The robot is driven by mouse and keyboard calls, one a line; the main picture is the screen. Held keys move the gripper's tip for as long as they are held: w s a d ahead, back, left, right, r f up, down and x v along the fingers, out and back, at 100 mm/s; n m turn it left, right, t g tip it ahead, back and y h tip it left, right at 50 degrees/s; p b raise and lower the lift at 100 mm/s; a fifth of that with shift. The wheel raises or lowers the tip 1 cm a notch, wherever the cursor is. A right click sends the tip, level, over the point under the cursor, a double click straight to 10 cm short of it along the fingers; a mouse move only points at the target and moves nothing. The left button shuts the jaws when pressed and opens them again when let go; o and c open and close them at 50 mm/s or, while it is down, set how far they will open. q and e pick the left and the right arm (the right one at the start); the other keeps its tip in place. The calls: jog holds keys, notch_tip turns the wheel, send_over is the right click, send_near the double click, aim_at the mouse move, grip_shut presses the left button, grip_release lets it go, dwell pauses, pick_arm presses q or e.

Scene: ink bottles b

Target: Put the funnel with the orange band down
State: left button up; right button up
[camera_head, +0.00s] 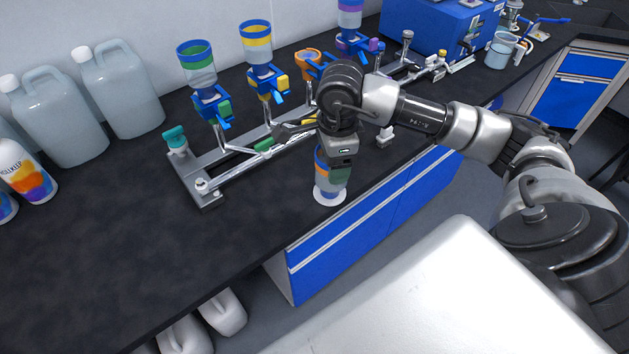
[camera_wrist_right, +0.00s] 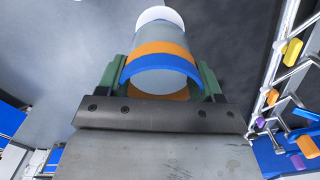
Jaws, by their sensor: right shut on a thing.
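The funnel with the orange band (camera_head: 322,168) is in my right gripper (camera_head: 338,162), near the counter's front edge. In the right wrist view, the funnel (camera_wrist_right: 162,60) has a blue rim, an orange band and a clear grey body. The green fingers of my right gripper (camera_wrist_right: 160,82) are shut on its two sides. A white round piece (camera_head: 330,197) shows at its lower end. I cannot tell whether it touches the counter. The empty orange holder (camera_head: 307,62) is on the rack (camera_head: 183,178) behind. My left gripper is not in view.
Funnels with green (camera_head: 197,62), yellow (camera_head: 256,45) and purple (camera_head: 350,14) bands stand in the rack behind my right arm. Jugs (camera_head: 58,115) and bottles (camera_head: 28,172) stand at the left. The dark counter (camera_head: 130,250) is clear at front left.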

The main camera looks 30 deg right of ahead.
jog(key=d+m, duration=0.8)
jog(key=m, duration=0.3)
jog(key=w+a+f+m+p, duration=0.2)
jog(key=w+a+f+p, duration=0.3)
jog(key=w+f, duration=0.5)
jog(key=shift+w+a, duration=0.15)
jog(key=shift+a, duration=0.1)
jog(key=shift+f, duration=0.2)
jog(key=o, duration=1)
